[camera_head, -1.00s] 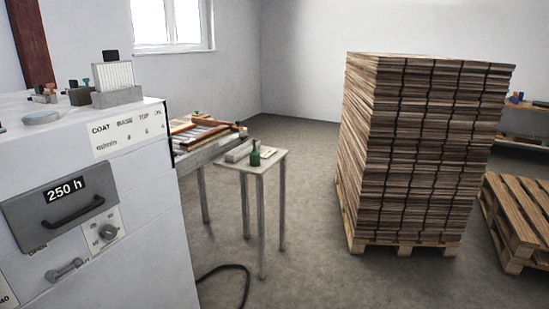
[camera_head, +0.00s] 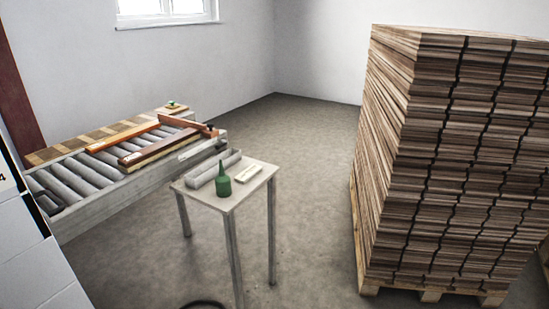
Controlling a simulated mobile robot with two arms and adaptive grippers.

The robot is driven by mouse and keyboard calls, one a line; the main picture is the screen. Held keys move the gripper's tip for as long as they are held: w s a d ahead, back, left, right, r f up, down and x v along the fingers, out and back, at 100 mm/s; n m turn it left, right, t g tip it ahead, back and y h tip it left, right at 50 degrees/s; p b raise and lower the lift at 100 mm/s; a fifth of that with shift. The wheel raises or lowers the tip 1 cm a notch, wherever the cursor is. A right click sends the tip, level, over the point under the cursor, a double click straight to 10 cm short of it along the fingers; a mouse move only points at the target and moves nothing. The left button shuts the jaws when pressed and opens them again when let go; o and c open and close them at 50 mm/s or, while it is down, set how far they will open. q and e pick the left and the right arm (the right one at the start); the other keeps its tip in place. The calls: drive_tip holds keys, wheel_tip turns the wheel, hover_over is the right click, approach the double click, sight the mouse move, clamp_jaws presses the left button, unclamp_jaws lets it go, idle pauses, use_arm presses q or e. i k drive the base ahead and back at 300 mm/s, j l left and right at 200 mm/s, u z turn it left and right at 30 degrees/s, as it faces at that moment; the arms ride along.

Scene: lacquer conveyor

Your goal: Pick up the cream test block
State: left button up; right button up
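A small cream block (camera_head: 248,173) lies flat on the small light table (camera_head: 228,200), near its right side. It seems to have a dark mark on top, too small to read. It is probably the cream test block. A green bottle (camera_head: 223,181) with a narrow tip stands upright to the left of the block, apart from it. A grey channel-shaped piece (camera_head: 213,168) lies behind them on the same table. Neither of my grippers shows in the head view.
A roller conveyor (camera_head: 70,190) with wooden boards and an orange bar (camera_head: 125,137) stands behind the table on the left. A tall stack of boards (camera_head: 450,160) on a pallet stands at the right. Open floor (camera_head: 310,210) lies between the table and the stack. A white cabinet edge is at lower left.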

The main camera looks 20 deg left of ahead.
sight(249, 173)
drive_tip(key=i+l+u, duration=0.1)
drive_tip(key=i+u, duration=0.3)
drive_tip(key=i+l+u, duration=0.2)
drive_tip(key=i+u, duration=0.2)
drive_tip(key=i+l+u, duration=0.4)
drive_tip(key=i, duration=0.1)
